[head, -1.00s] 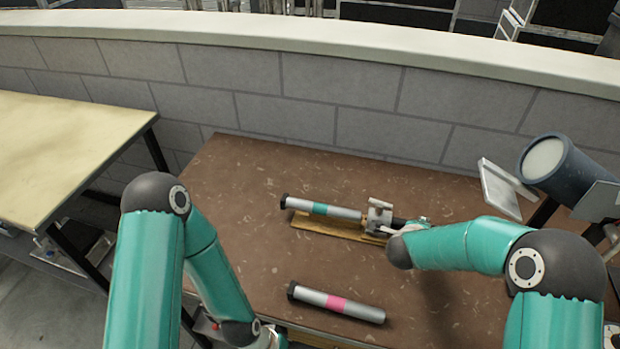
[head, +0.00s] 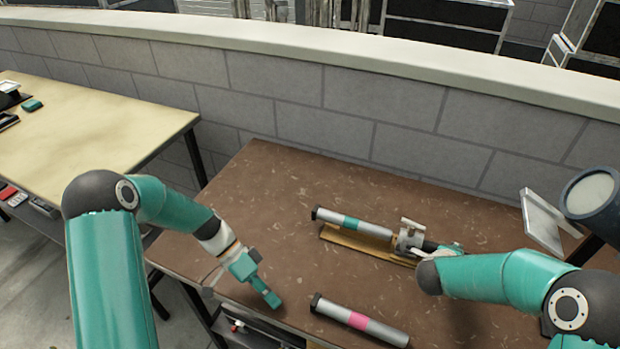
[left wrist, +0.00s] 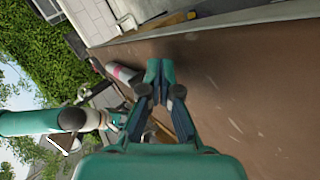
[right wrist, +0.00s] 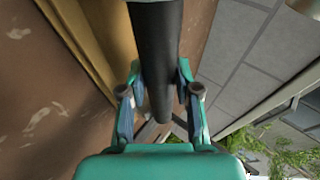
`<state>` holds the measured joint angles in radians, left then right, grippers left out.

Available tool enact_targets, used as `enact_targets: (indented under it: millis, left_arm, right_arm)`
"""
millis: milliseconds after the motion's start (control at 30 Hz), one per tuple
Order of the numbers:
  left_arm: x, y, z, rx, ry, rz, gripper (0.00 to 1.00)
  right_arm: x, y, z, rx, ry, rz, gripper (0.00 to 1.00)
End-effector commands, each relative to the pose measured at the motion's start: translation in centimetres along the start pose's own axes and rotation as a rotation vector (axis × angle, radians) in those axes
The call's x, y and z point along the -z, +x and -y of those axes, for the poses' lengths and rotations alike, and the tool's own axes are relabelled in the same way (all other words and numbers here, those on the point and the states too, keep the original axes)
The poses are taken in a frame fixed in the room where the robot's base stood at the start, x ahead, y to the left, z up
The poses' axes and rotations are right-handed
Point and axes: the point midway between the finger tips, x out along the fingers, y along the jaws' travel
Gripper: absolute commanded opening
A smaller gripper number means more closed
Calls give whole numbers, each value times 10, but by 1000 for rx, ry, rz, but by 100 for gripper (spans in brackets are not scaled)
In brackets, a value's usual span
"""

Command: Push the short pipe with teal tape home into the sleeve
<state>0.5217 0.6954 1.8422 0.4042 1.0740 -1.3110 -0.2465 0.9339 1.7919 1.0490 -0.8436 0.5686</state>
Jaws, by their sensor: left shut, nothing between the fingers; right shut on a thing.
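The short pipe with teal tape (head: 350,221) is silver with a black left end. It lies along a wooden board (head: 345,240) on the brown table. Its right end points at a metal fitting (head: 411,235), which may be the sleeve; a narrow brownish part shows between them, and I cannot tell how deep the pipe sits. My right gripper (head: 445,248) is shut on a black bar right of the fitting; the bar fills the right wrist view (right wrist: 155,50). My left gripper (head: 270,297) is shut and empty, apart from the teal-taped pipe, and shows in the left wrist view (left wrist: 160,72).
A silver pipe with pink tape (head: 358,321) lies at the table's front, right of my left gripper. A dark cylinder (head: 598,196) and a pale plate (head: 545,222) stand at the right. A grey block wall (head: 340,110) runs behind. The table's back left (head: 275,185) is clear.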

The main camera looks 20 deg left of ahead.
Motion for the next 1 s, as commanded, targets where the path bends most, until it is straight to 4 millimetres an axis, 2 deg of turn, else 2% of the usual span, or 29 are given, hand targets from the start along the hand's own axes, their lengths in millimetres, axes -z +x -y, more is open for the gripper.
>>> enact_targets:
  millis: [33,100,200,400,500,600,700,833,1000]
  left_arm:
    - [22,-14,14,57,64,-5,0]
    - [50,-33,30,138,146,-10,0]
    - [93,-63,48,255,258,-20,0]
    - [171,-121,58,461,449,-47,0]
    - [199,-144,56,535,515,-61,0]
    - [217,-159,52,585,560,-70,0]
    - [227,-167,50,613,584,-76,0]
    - [230,-169,52,624,593,-78,0]
    - [226,-161,61,621,590,-77,0]
  right_arm:
    - [0,0,0,-1,-1,1,0]
    - [0,0,0,0,-2,1,0]
    - [0,0,0,0,-1,1,0]
    - [0,0,0,-1,-1,1,0]
    - [0,0,0,-1,-1,1,0]
    - [0,0,-1,-1,-1,1,0]
    - [0,0,-1,-1,-1,1,0]
    - [0,0,-1,-1,-1,2,0]
    - [-1,0,-1,-1,-1,2,0]
